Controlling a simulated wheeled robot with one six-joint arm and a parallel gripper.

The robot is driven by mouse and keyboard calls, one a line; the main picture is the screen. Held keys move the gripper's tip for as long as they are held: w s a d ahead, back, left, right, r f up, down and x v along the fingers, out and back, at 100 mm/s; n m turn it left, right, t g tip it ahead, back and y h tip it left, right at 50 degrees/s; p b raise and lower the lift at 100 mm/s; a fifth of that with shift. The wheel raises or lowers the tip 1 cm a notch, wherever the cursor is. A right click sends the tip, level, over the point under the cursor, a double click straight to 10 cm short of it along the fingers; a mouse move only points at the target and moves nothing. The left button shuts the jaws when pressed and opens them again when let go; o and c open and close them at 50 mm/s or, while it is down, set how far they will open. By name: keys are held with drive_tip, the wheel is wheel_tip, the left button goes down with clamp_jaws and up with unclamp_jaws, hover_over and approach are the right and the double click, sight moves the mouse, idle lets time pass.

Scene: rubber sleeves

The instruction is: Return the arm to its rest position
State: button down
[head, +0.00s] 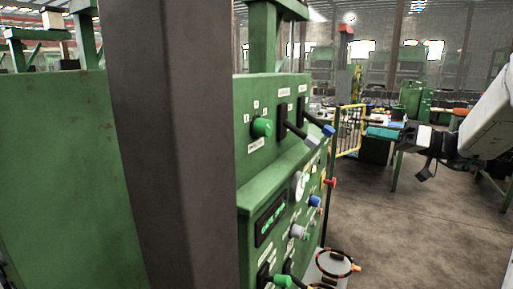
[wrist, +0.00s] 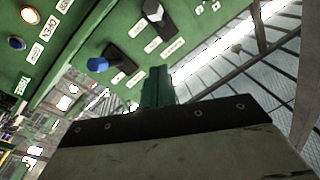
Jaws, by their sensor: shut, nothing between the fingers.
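My gripper (head: 383,132) is at the right of the head view, at the end of my white arm, which reaches in from the right edge. The control panel (wrist: 90,40) fills the top of that view, tilted, with knobs and levers. No object is held.
The panel carries a green knob (head: 262,128), two levers, a gauge (head: 299,185) and a red button (head: 331,182) that stick out. A dark post (head: 172,150) blocks the left middle. A yellow barrier (head: 350,130) stands behind. The floor (head: 400,230) at lower right is clear.

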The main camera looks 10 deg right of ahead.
drive_tip(key=s+a+f+m+g+h, duration=0.5)
drive_tip(key=s+a+f+m+g, duration=0.3)
drive_tip(key=s+a+f, duration=0.3)
drive_tip(key=s+a+f+n+h, duration=0.1)
drive_tip(key=s+a+h, duration=0.1)
drive_tip(key=s+h, duration=0.3)
drive_tip(key=s+a+f+n+g+h, duration=0.1)
drive_tip(key=s+h, duration=0.5)
drive_tip(key=s, duration=0.6)
drive_tip(key=shift+s+a+f, duration=0.25)
drive_tip(key=shift+a+f, duration=0.55)
drive_tip(key=shift+a, duration=0.2)
drive_tip(key=shift+d+g, duration=0.1)
drive_tip(key=shift+g, duration=0.2)
